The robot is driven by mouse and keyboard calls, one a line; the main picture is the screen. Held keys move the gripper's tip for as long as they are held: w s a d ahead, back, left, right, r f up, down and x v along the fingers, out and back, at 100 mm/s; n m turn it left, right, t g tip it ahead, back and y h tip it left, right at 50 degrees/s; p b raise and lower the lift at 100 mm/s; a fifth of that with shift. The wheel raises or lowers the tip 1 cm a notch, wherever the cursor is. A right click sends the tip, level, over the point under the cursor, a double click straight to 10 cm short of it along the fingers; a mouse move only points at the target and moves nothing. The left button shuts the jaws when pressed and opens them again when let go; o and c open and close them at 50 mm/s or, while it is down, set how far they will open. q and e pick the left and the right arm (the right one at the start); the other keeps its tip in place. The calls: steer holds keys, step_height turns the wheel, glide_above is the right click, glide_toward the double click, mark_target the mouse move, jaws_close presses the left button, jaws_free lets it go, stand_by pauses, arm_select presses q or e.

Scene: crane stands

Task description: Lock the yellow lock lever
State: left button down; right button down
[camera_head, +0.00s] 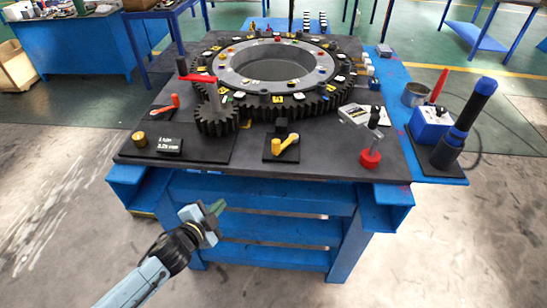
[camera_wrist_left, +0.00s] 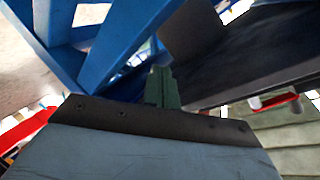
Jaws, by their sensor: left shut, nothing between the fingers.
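The yellow lock lever (camera_head: 286,143) sits on a small black block at the front middle of the black tabletop in the head view. Its yellow arm points to the right and slightly up in the picture. My left gripper (camera_head: 215,208) is shut and empty, in front of the table and below the tabletop edge, to the left of the lever and well apart from it. The left wrist view shows its green fingers (camera_wrist_left: 162,86) together near blue frame bars. I cannot make out the yellow lever in that view. My right gripper is not in view.
The blue table (camera_head: 265,190) bears a large gear ring (camera_head: 325,95) and a small gear (camera_head: 216,118) with a red handle. An orange lever (camera_head: 166,104) is at left. A red knob (camera_head: 370,158) is at right. The tabletop's front edge lies between gripper and lever.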

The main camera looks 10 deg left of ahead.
arm_select(q)
steer(key=s+a+f+n+g+y, duration=0.2)
steer(key=s+a+f+n+g, duration=0.15)
steer(key=s+f, duration=0.8)
steer(key=s+a+f+n+g+y, duration=0.15)
steer(key=s+f+n+g, duration=0.25)
steer(key=s+f, duration=0.7)
steer(key=s+f+n+g, duration=0.1)
steer(key=s+f, duration=0.3)
steer(key=s, duration=0.3)
steer(key=s+d+f+n+g, duration=0.1)
steer(key=s+f+g, duration=0.1)
steer(key=s, duration=0.5)
steer(key=s+f+n+g, duration=0.1)
steer(key=s+f+g, duration=0.1)
steer(key=s+f, duration=0.3)
steer(key=shift+s+d+f+n, duration=0.3)
steer(key=shift+s+n, duration=0.05)
steer(key=shift+s, duration=0.65)
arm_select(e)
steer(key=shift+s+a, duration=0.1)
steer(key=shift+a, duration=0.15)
